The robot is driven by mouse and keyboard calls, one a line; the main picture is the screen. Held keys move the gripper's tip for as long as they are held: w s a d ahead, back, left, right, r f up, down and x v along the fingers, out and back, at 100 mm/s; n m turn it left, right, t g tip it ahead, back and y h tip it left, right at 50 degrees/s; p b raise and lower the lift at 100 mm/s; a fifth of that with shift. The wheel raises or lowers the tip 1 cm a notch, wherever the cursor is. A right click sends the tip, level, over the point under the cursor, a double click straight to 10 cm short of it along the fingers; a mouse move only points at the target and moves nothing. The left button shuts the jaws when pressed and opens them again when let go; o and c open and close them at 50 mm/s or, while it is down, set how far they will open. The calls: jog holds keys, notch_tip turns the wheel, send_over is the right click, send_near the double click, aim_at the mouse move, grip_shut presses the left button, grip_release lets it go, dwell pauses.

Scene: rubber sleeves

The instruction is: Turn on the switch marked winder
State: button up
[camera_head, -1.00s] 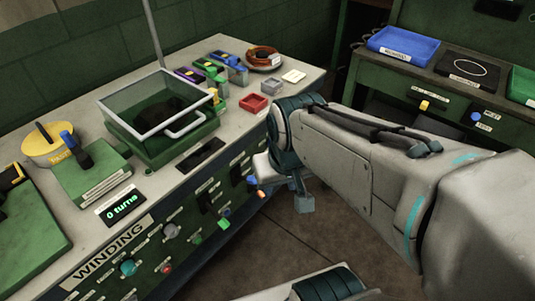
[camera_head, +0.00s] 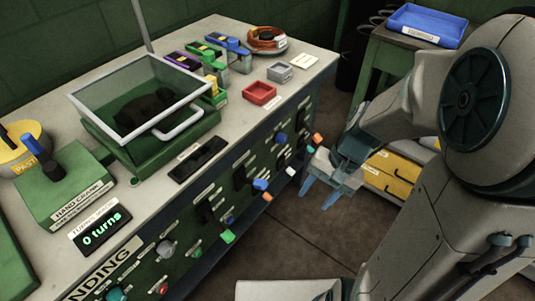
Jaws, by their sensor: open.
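The front panel (camera_head: 185,245) of the winding bench carries several knobs, levers and black switches. Its small labels are too small to read, so I cannot tell which switch is marked winder. One black switch (camera_head: 207,211) sits mid-panel and another black switch (camera_head: 240,177) is further right. A blue lever (camera_head: 261,184) and a green knob (camera_head: 228,236) stand out from the panel. My gripper (camera_head: 317,197) is open and empty, with blue fingers pointing down over the floor, right of the panel and apparently clear of it.
On the bench top are a lidded green box (camera_head: 150,146), a display (camera_head: 100,238) reading "0 turns", a red tray (camera_head: 259,93) and a grey tray (camera_head: 279,72). A blue tray (camera_head: 427,27) lies on another table behind. Floor (camera_head: 280,240) before the panel is open.

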jog(key=w+a+f+m+y+b, duration=0.1)
jog(key=w+f+m+y+b, duration=0.15)
jog(key=f, duration=0.45)
jog(key=w+a+f+m+t+y+b, duration=0.1)
jog(key=w+f+m+y+b, duration=0.2)
jog(key=f, duration=0.4)
jog(key=w+a+f+m+y+b, duration=0.1)
jog(key=f+m+y+b, duration=0.3)
jog(key=f, duration=0.4)
jog(key=m+t+b, duration=0.9)
jog(key=m+t, duration=0.2)
jog(key=m, duration=0.1)
send_near(268, 197)
jog(key=shift+y, duration=0.45)
jog(key=w+a+b, duration=0.1)
jog(key=w+a, duration=0.1)
jog(key=w+a+f+b, duration=0.1)
jog(key=a, duration=0.1)
jog(key=w+a+f, duration=0.1)
jog(key=w+a, duration=0.1)
jog(key=shift+w+a+b, duration=0.4)
jog(key=shift+x, duration=0.8)
jog(key=shift+r, duration=0.1)
jog(key=shift+c, duration=0.4)
jog(key=c, duration=0.9)
